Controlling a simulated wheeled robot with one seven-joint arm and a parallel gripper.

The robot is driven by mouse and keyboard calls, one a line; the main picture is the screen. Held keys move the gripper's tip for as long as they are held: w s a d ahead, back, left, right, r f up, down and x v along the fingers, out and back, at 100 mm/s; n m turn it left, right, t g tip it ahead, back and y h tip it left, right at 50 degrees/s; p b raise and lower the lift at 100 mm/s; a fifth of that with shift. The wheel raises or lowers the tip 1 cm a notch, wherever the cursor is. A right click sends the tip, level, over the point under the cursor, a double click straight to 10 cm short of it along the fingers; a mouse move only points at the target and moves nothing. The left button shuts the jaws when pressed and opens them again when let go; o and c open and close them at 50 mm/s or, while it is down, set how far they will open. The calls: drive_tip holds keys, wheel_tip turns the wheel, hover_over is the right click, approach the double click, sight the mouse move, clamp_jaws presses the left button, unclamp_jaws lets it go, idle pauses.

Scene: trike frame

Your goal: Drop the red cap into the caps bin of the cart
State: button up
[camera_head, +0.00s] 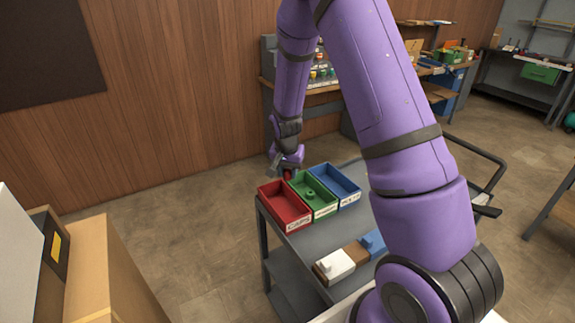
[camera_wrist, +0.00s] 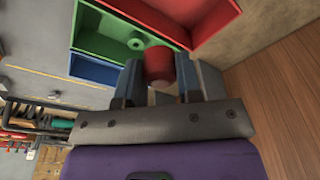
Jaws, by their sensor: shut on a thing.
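My gripper (camera_wrist: 158,85) is shut on the red cap (camera_wrist: 160,64), which sits between the two fingertips in the wrist view. In the head view my gripper (camera_head: 283,168) is at the back edge of the bins, and the cap shows only as a small red spot there. The red caps bin (camera_head: 284,222), labelled CAPS, stands at the left end of the row on the cart (camera_head: 320,238). In the wrist view the red bin (camera_wrist: 200,22) lies beyond the cap, up and to the right. The cap appears above or near the back of the green bin.
The green bin (camera_head: 325,207) stands beside the red one and holds a green round part (camera_head: 310,194). A blue bin (camera_head: 346,186) follows. A white block (camera_head: 335,262) and a blue block (camera_head: 372,242) lie on the cart. Cardboard boxes (camera_head: 105,265) stand at left.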

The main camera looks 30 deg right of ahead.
drive_tip(key=shift+f, duration=0.2)
drive_tip(key=o, duration=1)
drive_tip(key=shift+r, duration=0.1)
drive_tip(key=r, duration=0.7)
drive_tip(key=s+a+r, duration=0.1)
drive_tip(key=r, duration=0.2)
drive_tip(key=shift+r, duration=0.25)
drive_tip(key=shift+s, duration=0.1)
